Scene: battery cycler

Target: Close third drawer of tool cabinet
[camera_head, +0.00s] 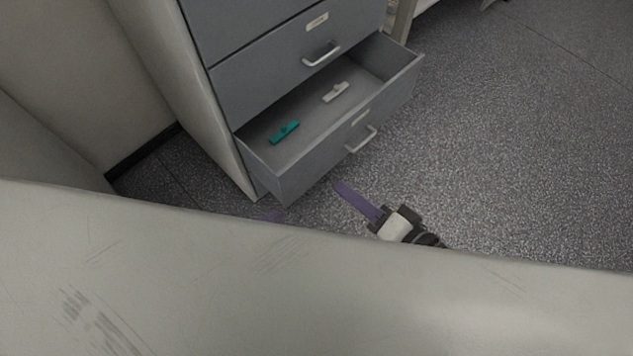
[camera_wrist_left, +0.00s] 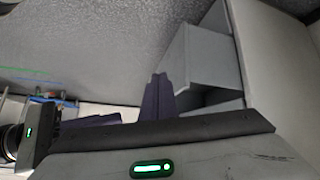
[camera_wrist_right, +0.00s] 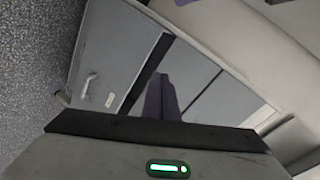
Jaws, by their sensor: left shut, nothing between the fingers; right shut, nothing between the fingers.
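The grey tool cabinet (camera_head: 213,97) stands at the upper left of the head view. Its lowest visible drawer (camera_head: 285,177) is pulled out, with a handle (camera_head: 361,139) on its front. The drawer side appears in the left wrist view (camera_wrist_left: 210,55), and a drawer front with a handle shows in the right wrist view (camera_wrist_right: 105,60). My right gripper (camera_head: 343,188) is shut and empty, in front of the drawer and apart from it. My left gripper (camera_head: 270,217) is shut and empty near the drawer's near corner; only its purple fingertips show above the pale surface.
A teal item (camera_head: 284,132) and a white item (camera_head: 336,92) lie in the open drawer. The closed drawer above has a handle (camera_head: 321,54). A large pale surface (camera_head: 300,300) fills the bottom of the head view and hides my arms. The speckled floor (camera_head: 520,140) to the right is clear.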

